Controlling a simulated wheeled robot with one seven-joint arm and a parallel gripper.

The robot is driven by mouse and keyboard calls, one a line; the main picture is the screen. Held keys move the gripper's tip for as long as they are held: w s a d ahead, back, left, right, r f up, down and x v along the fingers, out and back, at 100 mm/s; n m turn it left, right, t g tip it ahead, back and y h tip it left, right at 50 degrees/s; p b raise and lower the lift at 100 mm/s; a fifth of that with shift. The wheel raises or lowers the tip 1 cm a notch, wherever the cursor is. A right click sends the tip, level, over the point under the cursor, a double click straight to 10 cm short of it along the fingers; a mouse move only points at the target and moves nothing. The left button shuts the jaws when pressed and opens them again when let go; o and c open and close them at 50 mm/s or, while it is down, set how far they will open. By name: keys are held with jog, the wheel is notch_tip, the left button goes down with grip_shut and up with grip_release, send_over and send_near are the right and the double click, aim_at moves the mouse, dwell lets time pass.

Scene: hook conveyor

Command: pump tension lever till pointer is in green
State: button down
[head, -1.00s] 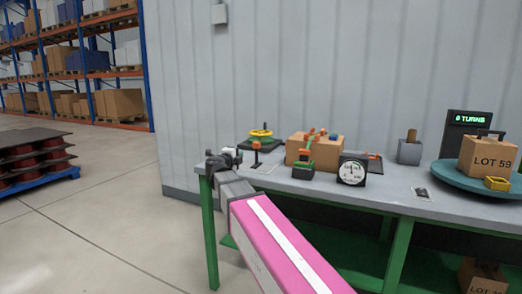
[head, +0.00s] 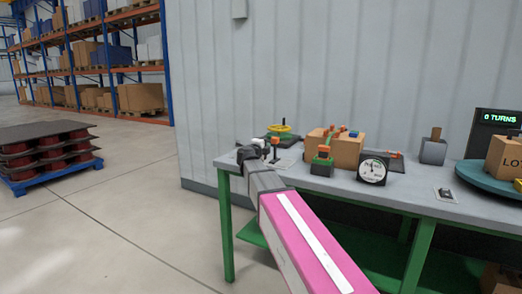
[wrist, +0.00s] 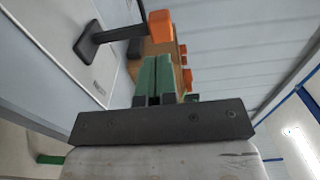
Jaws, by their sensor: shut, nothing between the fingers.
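The lever (head: 275,142) is a dark post with an orange grip, standing upright on a pale plate at the bench's left end. In the wrist view its orange grip (wrist: 160,27) is just beyond my fingertips, with its dark rod running left to the plate. My gripper (head: 250,154) is beside the lever, to its left in the head view. Its green fingers (wrist: 164,58) are shut together with nothing between them; contact with the grip cannot be told. The round gauge (head: 372,169) has a white face and dark housing; its pointer is too small to read exactly.
On the grey bench (head: 405,195) are a yellow handwheel (head: 280,129), a cardboard box (head: 347,151), a green block with an orange top (head: 322,163), a small switch plate (head: 446,194) and a turntable (head: 486,178). Open floor lies left of the bench.

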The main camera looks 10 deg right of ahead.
aim_at(273, 140)
jog(key=shift+x, duration=2.8)
jog(key=shift+w+d, duration=0.1)
jog(key=shift+w+d+r, duration=0.2)
jog(key=shift+w+d, duration=0.25)
jog(key=shift+w, duration=0.2)
jog(key=shift+w+d+r, duration=0.2)
jog(key=shift+w+d, duration=0.2)
jog(key=shift+w, duration=0.25)
jog(key=shift+x, duration=1.55)
jog(key=shift+w, duration=0.1)
